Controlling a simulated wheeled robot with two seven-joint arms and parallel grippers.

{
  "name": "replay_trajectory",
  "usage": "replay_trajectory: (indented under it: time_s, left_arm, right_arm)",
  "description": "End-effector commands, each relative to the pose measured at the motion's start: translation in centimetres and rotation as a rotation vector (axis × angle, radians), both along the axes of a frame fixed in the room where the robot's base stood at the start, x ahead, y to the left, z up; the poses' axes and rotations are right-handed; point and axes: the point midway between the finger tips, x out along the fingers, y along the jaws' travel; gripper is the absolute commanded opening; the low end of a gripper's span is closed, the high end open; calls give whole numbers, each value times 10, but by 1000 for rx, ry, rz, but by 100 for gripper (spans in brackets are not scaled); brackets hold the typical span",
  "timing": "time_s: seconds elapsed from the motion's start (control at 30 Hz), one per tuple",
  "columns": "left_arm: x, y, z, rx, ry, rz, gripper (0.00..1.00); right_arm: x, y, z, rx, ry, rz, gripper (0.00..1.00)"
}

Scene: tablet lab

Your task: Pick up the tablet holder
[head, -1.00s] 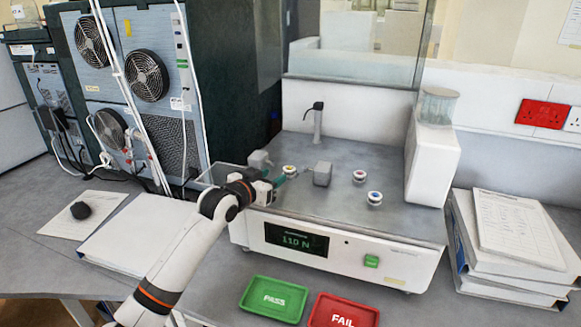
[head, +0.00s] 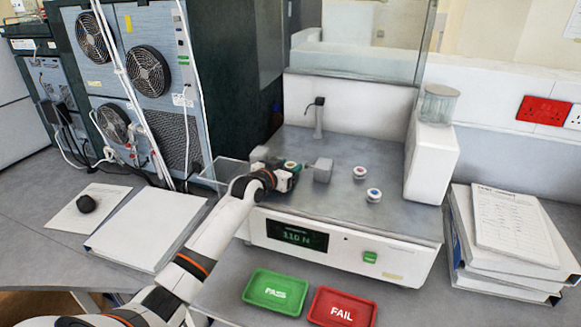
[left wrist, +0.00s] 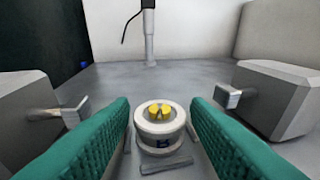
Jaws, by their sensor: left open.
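The tablet holder (left wrist: 160,130) is a small white round cup with a yellow split tablet on top, seen in the middle of the left wrist view. It stands upright between the two grey jaws of the tester, a left block (left wrist: 28,112) and a right block (left wrist: 277,97). My left gripper (head: 292,174) is open, its teal ribbed fingers on either side of the holder, with a gap visible on both sides. In the head view the gripper largely covers the holder. My right gripper is not in view.
Two more white holders, one with a red top (head: 359,173) and one with a blue top (head: 374,196), stand right of the jaws. A green PASS tray (head: 250,290) and a red FAIL tray (head: 315,312) lie in front. A clear flap (head: 222,170) sits at the left.

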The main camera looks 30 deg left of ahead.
Motion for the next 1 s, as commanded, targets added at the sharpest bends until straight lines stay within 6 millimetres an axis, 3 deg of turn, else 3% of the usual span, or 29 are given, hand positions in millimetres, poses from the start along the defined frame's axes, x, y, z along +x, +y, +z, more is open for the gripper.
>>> replay_trajectory:
  time_s: [0.07, 0.2, 0.57, 1.0]
  left_arm:
    - [0, 0, 0, 0, 0, 0, 43]
    - [0, 0, 0, 0, 1, 0, 20]
    - [0, 0, 4, 1, 0, 0, 19]
    - [0, 0, 82, 3, -4, -1, 19]
  right_arm:
    - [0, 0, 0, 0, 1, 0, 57]
    - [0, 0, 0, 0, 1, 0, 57]
    - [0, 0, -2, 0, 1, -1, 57]
    - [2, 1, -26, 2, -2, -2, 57]
